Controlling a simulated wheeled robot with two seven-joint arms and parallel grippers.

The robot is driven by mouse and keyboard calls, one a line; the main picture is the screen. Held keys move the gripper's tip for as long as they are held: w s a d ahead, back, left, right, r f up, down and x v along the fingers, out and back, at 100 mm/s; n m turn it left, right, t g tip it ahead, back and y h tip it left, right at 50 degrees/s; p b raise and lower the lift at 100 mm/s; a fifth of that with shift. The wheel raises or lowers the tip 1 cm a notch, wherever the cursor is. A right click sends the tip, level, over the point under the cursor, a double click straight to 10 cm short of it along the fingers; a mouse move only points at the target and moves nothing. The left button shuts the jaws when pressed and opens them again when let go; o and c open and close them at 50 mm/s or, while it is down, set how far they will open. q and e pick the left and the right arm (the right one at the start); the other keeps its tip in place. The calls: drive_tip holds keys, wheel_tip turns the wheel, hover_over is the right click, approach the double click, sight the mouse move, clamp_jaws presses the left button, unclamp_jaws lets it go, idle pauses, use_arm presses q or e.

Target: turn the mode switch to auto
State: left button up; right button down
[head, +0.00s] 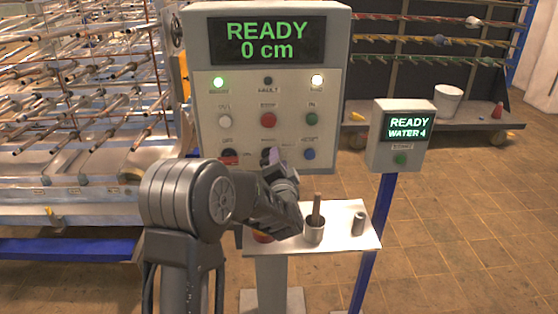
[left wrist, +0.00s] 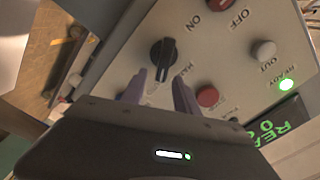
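The mode switch (left wrist: 163,52) is a black rotary knob on the light control panel (head: 206,101). It shows best in the left wrist view, just beyond my fingertips, with small printed labels around it. I cannot tell surely which label its handle points at. My left gripper (left wrist: 158,90) is open, with its two purplish fingers spread and nothing between them. They sit short of the knob, apparently without touching it. In the head view my left gripper (head: 271,157) reaches the bottom middle of the panel and largely hides the knob there. My right gripper is in neither view.
Push buttons surround the knob, including a red button (left wrist: 207,97) close to one finger and a blue button (head: 308,154). A shelf (head: 345,238) with a cup and a small cylinder juts out below. A smaller READY box (head: 385,152) stands right.

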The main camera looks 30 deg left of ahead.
use_arm(q)
drive_tip(key=b+v, duration=0.1)
drive_tip(key=v, duration=0.5)
drive_tip(key=shift+s+d, duration=0.2)
drive_tip(key=shift+s, duration=0.05)
